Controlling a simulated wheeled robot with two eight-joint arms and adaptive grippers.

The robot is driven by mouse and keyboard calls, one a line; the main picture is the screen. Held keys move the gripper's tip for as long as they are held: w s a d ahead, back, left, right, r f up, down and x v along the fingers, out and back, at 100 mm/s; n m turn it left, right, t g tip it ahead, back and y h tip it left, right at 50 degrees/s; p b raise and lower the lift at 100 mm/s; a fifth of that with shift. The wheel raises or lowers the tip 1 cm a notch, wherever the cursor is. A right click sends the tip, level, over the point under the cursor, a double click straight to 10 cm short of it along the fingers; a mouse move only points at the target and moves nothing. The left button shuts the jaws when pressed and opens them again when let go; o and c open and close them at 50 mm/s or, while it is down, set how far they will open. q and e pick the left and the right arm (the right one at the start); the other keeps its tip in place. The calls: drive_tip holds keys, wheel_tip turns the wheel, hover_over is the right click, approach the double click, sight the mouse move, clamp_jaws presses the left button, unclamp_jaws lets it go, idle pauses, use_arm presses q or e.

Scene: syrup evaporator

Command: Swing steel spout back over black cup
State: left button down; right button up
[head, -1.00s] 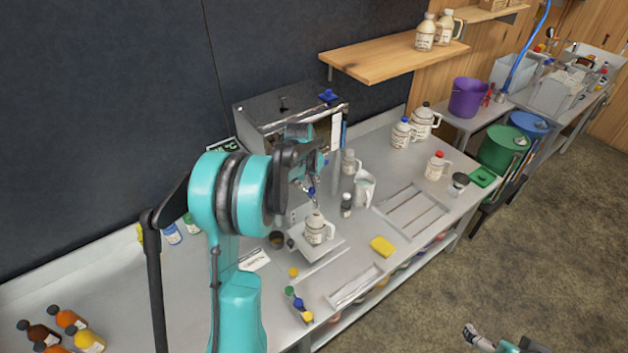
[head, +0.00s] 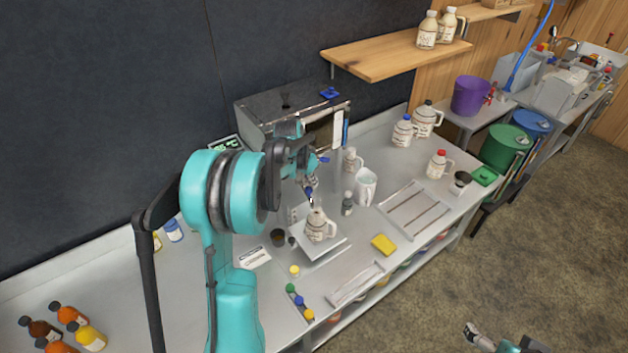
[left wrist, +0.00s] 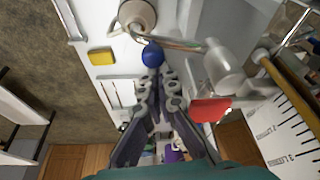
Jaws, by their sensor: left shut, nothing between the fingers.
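The steel spout (head: 311,201) comes off the front of the steel evaporator (head: 285,112). In the head view its end lies above a small labelled jug (head: 319,226) on a white-topped stand. A black cup (head: 278,237) stands to the left of that jug, apart from the spout. My left gripper (head: 310,172) is at the evaporator's front, above the spout, partly hidden by my arm. In the left wrist view my left gripper (left wrist: 157,78) is shut and empty, its tips close to a blue ball knob (left wrist: 152,55) by a metal tube. I cannot tell whether they touch. My right gripper (head: 475,335) shows at the bottom.
A white pitcher (head: 365,188) and a small dark-capped bottle (head: 347,203) stand right of the spout. A yellow sponge (head: 383,244) and a slotted tray (head: 415,209) lie on the counter. In the left wrist view a red handle (left wrist: 210,109) is close beside the fingers.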

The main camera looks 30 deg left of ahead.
use_arm(q)
drive_tip(key=s+a+m+h, duration=0.1)
drive_tip(key=m, duration=0.1)
drive_tip(key=shift+s+a+m, duration=0.1)
drive_tip(key=shift+s+m, duration=0.3)
drive_tip(key=s+a+m+g+h, duration=0.2)
drive_tip(key=s+a+m, duration=0.1)
drive_tip(key=a+m, duration=0.5)
drive_tip(key=shift+w, duration=0.1)
idle(0.4)
idle(0.4)
drive_tip(key=v, duration=1.2)
drive_tip(key=shift+w, duration=0.15)
